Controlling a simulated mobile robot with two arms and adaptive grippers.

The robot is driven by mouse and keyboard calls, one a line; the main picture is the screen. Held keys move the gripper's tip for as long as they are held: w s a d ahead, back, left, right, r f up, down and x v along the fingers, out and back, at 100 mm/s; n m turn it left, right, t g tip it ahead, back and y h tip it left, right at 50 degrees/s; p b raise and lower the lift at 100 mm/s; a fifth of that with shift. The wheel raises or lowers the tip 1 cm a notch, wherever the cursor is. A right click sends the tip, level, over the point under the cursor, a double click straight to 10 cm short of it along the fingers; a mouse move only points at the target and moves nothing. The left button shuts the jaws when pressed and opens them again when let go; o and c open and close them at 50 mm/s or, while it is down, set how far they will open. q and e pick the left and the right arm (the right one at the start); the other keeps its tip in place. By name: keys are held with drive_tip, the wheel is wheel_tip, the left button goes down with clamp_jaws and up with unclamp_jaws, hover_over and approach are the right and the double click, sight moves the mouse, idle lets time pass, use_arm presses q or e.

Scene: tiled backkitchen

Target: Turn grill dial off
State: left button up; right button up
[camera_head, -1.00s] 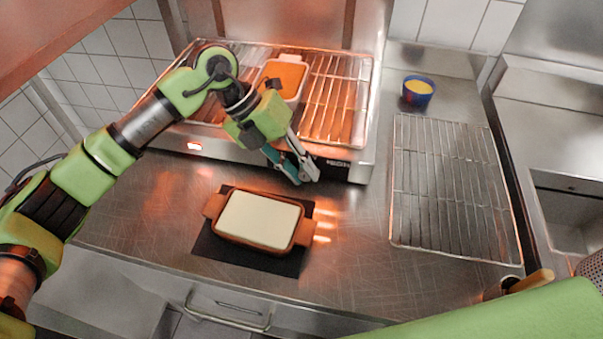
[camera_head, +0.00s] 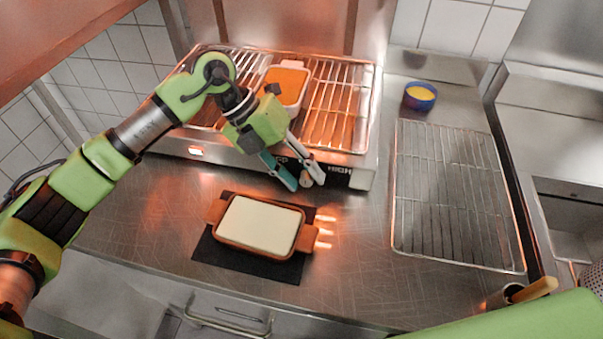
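The grill (camera_head: 205,153) stands at the back of the counter, its wire rack glowing orange. My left gripper (camera_head: 306,184) is at this panel, just left of "HIGH", pointing down. Its teal and grey fingers are apart. A small pale piece, probably the grill dial (camera_head: 306,181), shows between the fingertips. Most of it is hidden, so its setting and any finger contact cannot be told. My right gripper is out of view; a green part of mine fills the lower right corner.
An orange-filled dish (camera_head: 287,84) sits on the grill rack. A brown dish with pale filling (camera_head: 257,226) sits on a dark mat (camera_head: 212,253) in front. A wire rack (camera_head: 450,195) and blue bowl (camera_head: 419,97) are to the right.

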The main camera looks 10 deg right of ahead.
use_arm(q)
drive_tip(key=v, duration=1.1)
drive_tip(key=shift+a+r, duration=0.25)
